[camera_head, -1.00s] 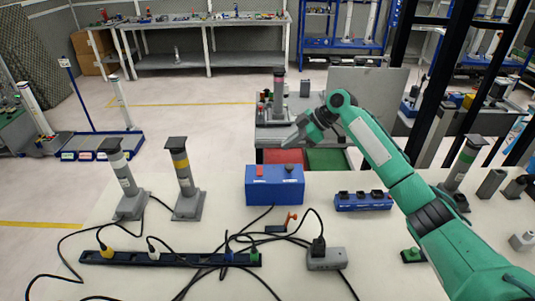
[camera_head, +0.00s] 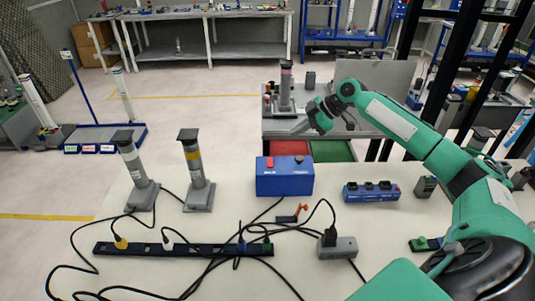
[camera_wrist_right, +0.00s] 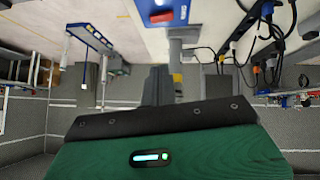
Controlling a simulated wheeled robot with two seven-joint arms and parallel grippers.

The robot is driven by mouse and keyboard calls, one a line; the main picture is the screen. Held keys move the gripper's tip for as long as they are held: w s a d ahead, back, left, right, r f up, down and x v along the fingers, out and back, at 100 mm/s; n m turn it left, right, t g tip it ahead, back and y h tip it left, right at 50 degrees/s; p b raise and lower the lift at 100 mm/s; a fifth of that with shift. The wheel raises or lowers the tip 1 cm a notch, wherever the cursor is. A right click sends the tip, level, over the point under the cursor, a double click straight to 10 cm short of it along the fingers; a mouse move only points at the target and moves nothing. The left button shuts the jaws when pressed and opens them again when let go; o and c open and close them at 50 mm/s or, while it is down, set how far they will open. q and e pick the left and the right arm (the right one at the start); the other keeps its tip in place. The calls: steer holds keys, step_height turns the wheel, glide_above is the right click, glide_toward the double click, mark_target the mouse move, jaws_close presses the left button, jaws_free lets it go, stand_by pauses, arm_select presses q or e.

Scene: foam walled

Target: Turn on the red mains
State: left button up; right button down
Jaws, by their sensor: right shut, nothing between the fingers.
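A blue box (camera_head: 285,181) stands on the white table, with a red switch (camera_head: 270,163) on its top left and a dark round knob (camera_head: 300,161) on its top right. Part of a blue box with a red piece (camera_wrist_right: 161,16) also shows at the top edge of the right wrist view. My right gripper (camera_head: 303,126) is above and beyond the box, apart from it, shut and empty. Its dark fingers (camera_wrist_right: 159,85) show in the wrist view. My left gripper is not in view.
A long dark power strip (camera_head: 180,249) with black cables crosses the table's front. An orange-handled lever (camera_head: 292,215), a grey socket block (camera_head: 338,248) and a small blue block (camera_head: 371,192) stand nearby. Two grey posts (camera_head: 196,168) stand left of the box.

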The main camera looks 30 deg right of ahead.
steer(key=p, duration=0.4)
glide_above(270, 162)
steer(key=d, duration=0.1)
steer(key=f, duration=0.6)
steer(key=shift+s+d+f, duration=0.2)
steer(key=shift+s+f, duration=0.15)
steer(key=shift+f, duration=0.05)
step_height(270, 162, down, 3)
steer(key=shift+w+d+r, duration=0.15)
steer(key=shift+d+f+p, duration=0.15)
steer(key=shift+f+p, duration=0.25)
steer(key=shift+f, duration=0.35)
